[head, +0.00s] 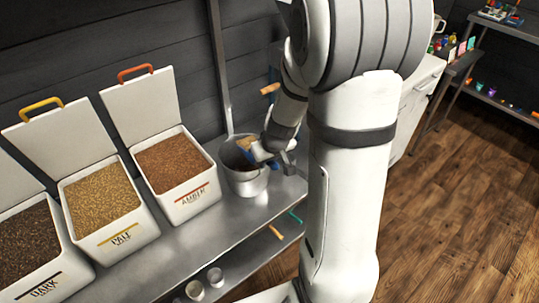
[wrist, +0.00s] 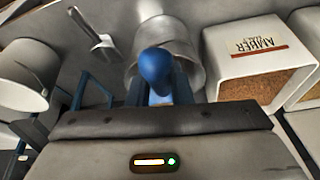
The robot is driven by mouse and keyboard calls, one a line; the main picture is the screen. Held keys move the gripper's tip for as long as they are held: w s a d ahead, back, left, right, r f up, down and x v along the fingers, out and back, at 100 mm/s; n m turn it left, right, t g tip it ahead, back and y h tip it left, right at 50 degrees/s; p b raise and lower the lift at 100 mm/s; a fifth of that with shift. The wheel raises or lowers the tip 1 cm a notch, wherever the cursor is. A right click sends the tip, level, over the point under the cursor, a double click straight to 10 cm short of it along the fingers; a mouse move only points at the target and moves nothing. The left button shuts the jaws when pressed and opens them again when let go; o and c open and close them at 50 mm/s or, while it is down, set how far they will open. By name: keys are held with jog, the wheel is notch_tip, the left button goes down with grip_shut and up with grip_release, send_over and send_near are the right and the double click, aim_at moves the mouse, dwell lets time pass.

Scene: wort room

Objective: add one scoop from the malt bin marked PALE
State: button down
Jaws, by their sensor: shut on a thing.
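My gripper (head: 262,152) is shut on a scoop with a blue handle (wrist: 155,70), low over the metal pot (head: 244,184). In the head view a tan patch (head: 245,143) shows at the scoop's end above the pot's mouth; it looks like grain, but I cannot be sure. The pot also shows beyond the handle in the wrist view (wrist: 190,45). The PALE bin (head: 122,240) stands open, filled with golden grain, left of the AMBER bin. The pot's inside is dark and mostly hidden by the gripper and scoop.
The open AMBER bin (head: 188,205) stands between PALE and the pot; the DARK bin (head: 45,285) is at far left. Orange- and teal-handled tools and cups (head: 215,277) sit lower at the front. A pale vessel (wrist: 25,75) is at left in the wrist view.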

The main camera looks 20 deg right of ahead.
jog(key=shift+w+r+g+p, duration=0.2)
jog(key=shift+r+g+p, duration=0.35)
jog(key=shift+p, duration=2.25)
jog(key=shift+w+r+g+p, duration=0.25)
jog(key=shift+r+p, duration=0.6)
jog(key=shift+p, duration=1.9)
jog(key=w+r+g+p, duration=0.1)
jog(key=p, duration=0.8)
jog(key=shift+w+a+r, duration=0.1)
jog(key=shift+w+a, duration=0.05)
jog(key=w+r+g+p, duration=0.1)
jog(key=p, duration=0.2)
jog(key=shift+w+a, duration=0.1)
jog(key=shift+w, duration=0.25)
jog(key=shift+w+a+r+g+h, duration=0.15)
jog(key=shift+w+r+g+h, duration=0.15)
jog(key=shift+w+r+g, duration=0.85)
jog(key=shift+w+a+r+g, duration=0.1)
jog(key=shift+w+r+g, duration=0.2)
jog(key=shift+w+g, duration=0.35)
jog(key=shift+w+a+r+g, duration=0.1)
jog(key=shift+w+r+g, duration=0.2)
jog(key=shift+w+g, duration=0.35)
jog(key=shift+w, duration=0.1)
jog(key=shift+t+b, duration=0.25)
jog(key=shift+b, duration=0.05)
